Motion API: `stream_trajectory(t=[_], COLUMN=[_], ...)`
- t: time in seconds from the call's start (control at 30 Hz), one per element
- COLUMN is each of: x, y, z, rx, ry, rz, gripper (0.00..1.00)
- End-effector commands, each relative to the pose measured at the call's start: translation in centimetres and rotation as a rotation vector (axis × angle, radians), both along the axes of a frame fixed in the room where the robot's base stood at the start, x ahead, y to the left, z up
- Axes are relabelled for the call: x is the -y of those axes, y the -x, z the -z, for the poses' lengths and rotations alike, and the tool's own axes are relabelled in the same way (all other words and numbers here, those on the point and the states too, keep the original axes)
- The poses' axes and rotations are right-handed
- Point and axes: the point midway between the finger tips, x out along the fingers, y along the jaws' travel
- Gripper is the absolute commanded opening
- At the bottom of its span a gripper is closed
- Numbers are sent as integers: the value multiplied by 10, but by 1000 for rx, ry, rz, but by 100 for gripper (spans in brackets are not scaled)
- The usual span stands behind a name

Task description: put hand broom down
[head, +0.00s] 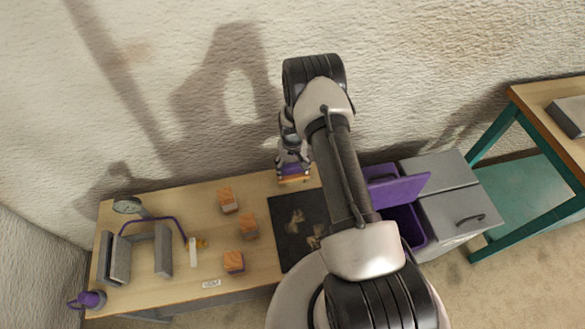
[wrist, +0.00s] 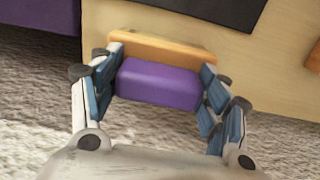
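The hand broom, a purple block with an orange-brown wooden bar along it, shows in the wrist view (wrist: 158,84) between the two fingers of my gripper (wrist: 160,92). The fingers press at the block's two short ends, so my gripper is shut on it. In the head view my gripper (head: 293,160) is at the back edge of the wooden table (head: 180,210), with the broom (head: 294,171) below it, behind the dark mat (head: 285,218). I cannot tell whether the broom touches the table. Bristles are not visible.
Pale scraps lie on the mat. Several wooden blocks (head: 248,226), a white bottle (head: 193,252), grey upright blocks (head: 163,250), a lamp (head: 128,205) and a purple can (head: 92,299) are to the left.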

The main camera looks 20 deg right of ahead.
Motion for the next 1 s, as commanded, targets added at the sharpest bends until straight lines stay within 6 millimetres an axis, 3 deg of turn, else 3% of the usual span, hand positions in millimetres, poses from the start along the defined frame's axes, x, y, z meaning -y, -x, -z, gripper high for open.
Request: stream_trajectory(t=[0.2, 0.63, 0.77, 1.0], x=[0, 0, 0, 0], y=[0, 0, -1, -1], z=[0, -4, -24, -78], rx=[-1, -1, 2, 2], ry=[0, 0, 0, 0], rz=[0, 0, 0, 0], gripper=[86, 86, 86, 86])
